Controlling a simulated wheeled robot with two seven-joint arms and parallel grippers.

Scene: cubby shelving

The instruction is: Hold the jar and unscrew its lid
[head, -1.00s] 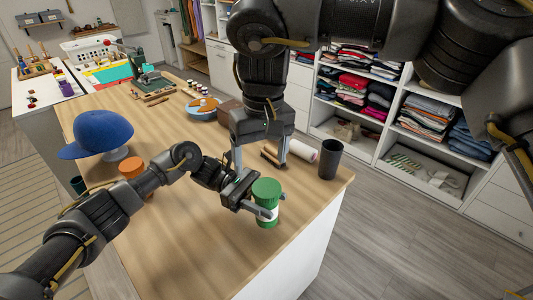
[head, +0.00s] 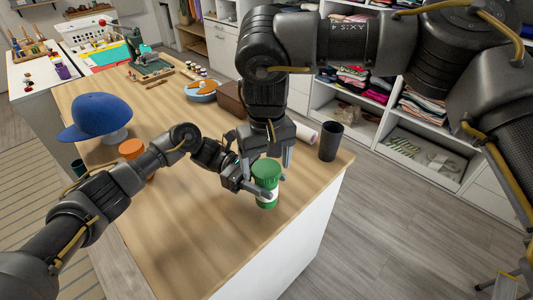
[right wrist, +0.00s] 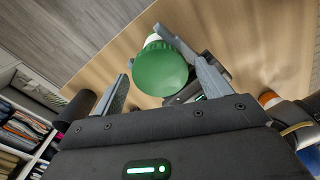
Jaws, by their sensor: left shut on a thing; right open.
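The jar (head: 267,201) has a pale body with a green lower part and a wide green lid (head: 266,170). It stands upright near the right edge of the wooden table. My left gripper (head: 262,190) is shut around the jar's body, below the lid. My right gripper (head: 267,165) points down just above and behind the lid, with its fingers spread. In the right wrist view the green lid (right wrist: 160,68) shows between the open fingers, nearer the right-hand finger and seemingly just beyond the tips. Whether a finger touches it I cannot tell.
A dark cup (head: 330,141) and a white roll (head: 304,133) stand right of my right gripper. A brown box (head: 231,98) is behind it. An orange-lidded jar (head: 131,149) and a blue cap (head: 97,115) are to the left. The table's front middle is clear.

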